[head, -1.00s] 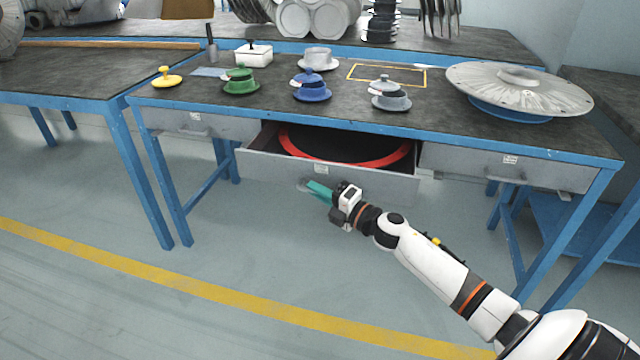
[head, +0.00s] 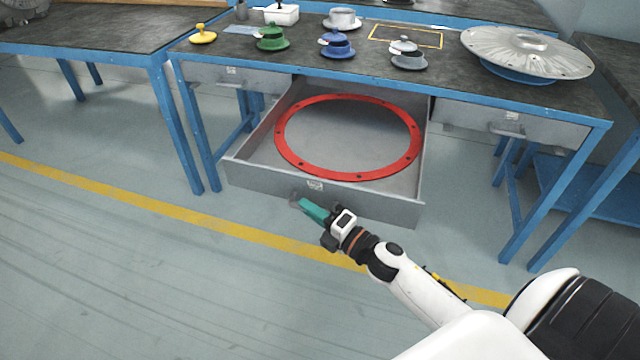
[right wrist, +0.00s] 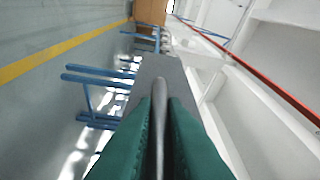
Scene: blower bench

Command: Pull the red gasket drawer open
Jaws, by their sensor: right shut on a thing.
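The grey gasket drawer (head: 240,171) stands well out from under the bench in the head view. A flat red gasket ring (head: 288,159) lies on its floor. My right gripper (head: 303,205) is at the middle of the drawer front, with its green fingers shut on the handle. In the right wrist view, the green fingers (right wrist: 158,125) close on the grey handle bar (right wrist: 160,110). The hand hides part of the handle in the head view. My left gripper is in neither view.
The bench top (head: 385,72) holds several coloured lidded pieces and a large grey disc (head: 526,50) on a blue base. Two other drawers, left (head: 215,75) and right (head: 510,125), are shut. The floor in front is clear, with a yellow line (head: 200,222).

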